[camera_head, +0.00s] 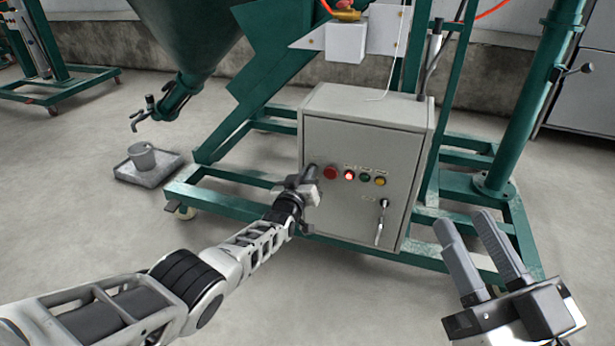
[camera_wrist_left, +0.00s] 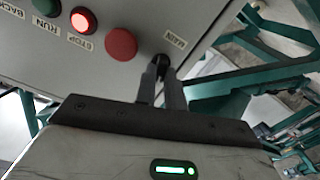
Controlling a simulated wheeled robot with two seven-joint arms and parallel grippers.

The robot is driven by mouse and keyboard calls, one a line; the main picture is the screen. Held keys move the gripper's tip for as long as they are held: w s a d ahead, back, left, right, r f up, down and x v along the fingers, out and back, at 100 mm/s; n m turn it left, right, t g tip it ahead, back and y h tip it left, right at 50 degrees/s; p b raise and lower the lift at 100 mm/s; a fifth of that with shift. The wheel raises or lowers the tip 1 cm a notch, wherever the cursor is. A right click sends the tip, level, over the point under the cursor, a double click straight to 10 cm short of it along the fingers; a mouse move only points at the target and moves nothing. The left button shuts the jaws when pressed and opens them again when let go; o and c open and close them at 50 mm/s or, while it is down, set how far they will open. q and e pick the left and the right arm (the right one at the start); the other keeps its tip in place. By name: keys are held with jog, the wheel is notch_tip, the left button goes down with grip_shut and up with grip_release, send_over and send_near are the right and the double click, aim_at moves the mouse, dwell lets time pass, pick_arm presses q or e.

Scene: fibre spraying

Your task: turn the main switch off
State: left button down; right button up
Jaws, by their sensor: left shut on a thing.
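The grey control box (camera_head: 349,225) stands on the green frame, with a row of buttons across its front. In the left wrist view, the main switch (camera_wrist_left: 160,66) is a dark knob under the label MAIN, beside the large red button (camera_wrist_left: 121,43). My left gripper (camera_wrist_left: 160,75) is shut on the main switch, one finger on each side. In the head view my left gripper (camera_head: 308,178) is at the box's left edge and hides most of the switch, so its turn angle is unclear. My right gripper (camera_head: 465,222) is open and empty, at the lower right.
A lit red STOP light (camera_head: 349,175), a green button (camera_head: 365,177) and a yellow button (camera_head: 380,181) sit right of the large red one. A key-like handle (camera_head: 381,222) is below. Green posts and rails surround the box. A bucket (camera_head: 142,156) stands at left.

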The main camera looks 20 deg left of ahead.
pick_arm(q)
jog(key=n, duration=0.4)
jog(key=n+b, duration=0.1)
jog(key=n, duration=0.4)
jog(key=n+b, duration=0.1)
jog(key=n, duration=0.4)
jog(key=shift+a+f, duration=0.15)
jog(key=shift+f, duration=0.1)
pick_arm(e)
jog(key=r+n+y, duration=0.1)
jog(key=n, duration=0.1)
jog(key=s+r+n+y, duration=0.1)
jog(key=r+n+y, duration=0.2)
jog(key=n+y, duration=0.1)
jog(key=shift+s+a+r+n, duration=0.2)
jog(key=shift+s+r+n, duration=0.1)
jog(key=shift+s+r, duration=0.1)
pick_arm(q)
jog(key=shift+n, duration=0.3)
jog(key=c, duration=1.5)
grip_release()
